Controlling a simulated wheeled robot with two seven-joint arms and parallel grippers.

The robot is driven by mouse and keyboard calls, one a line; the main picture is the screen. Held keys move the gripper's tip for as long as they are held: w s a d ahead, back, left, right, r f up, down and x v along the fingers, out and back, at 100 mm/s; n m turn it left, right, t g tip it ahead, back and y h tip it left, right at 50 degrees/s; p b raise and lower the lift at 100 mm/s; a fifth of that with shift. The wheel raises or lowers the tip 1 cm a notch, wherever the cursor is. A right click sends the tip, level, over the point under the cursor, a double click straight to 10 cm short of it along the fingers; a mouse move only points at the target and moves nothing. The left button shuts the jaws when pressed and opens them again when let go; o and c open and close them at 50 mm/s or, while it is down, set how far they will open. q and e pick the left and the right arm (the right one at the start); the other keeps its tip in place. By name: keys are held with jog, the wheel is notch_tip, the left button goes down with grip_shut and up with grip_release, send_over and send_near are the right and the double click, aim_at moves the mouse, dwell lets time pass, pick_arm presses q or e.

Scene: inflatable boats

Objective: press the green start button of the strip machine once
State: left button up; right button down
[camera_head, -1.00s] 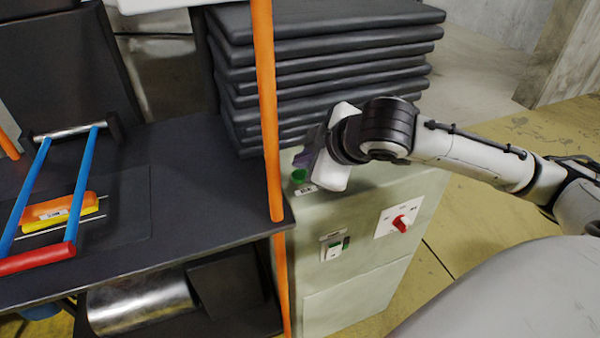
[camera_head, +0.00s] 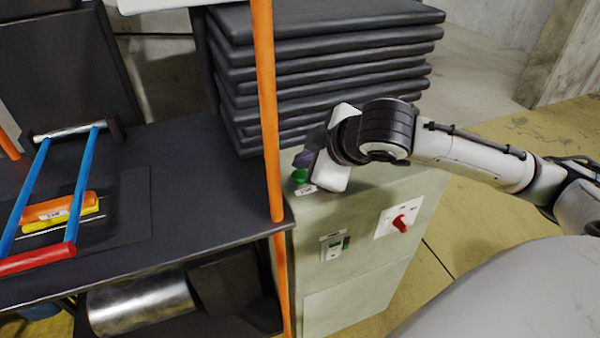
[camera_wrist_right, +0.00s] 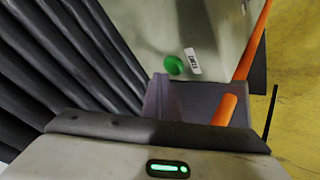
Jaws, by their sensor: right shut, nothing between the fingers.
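The green start button (camera_head: 299,176) is on the upper face of the pale green strip machine (camera_head: 350,290), beside a small white label. It shows whole in the right wrist view (camera_wrist_right: 174,65), just beyond the finger. My right gripper (camera_head: 304,160) is shut and empty, with its dark purplish fingers close above the button. In the right wrist view a purplish finger (camera_wrist_right: 158,95) lies just below and left of the button. I cannot tell whether the fingertips touch it. My left gripper is not in view.
A red knob (camera_head: 401,223) and a small switch (camera_head: 334,246) are on the machine's front. Stacked black slabs (camera_head: 330,50) rise behind the gripper. An orange post (camera_head: 268,110) stands left of the button. A dark table (camera_head: 200,180) holds a blue-and-red frame (camera_head: 80,190).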

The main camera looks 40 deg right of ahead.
jog(key=shift+f, duration=0.4)
jog(key=shift+f, duration=0.45)
dwell(0.6)
jog(key=shift+r, duration=0.1)
jog(key=shift+r+p, duration=0.8)
jog(key=shift+p, duration=0.3)
notch_tip(320, 180, up, 5)
jog(key=p, duration=0.6)
dwell(1.2)
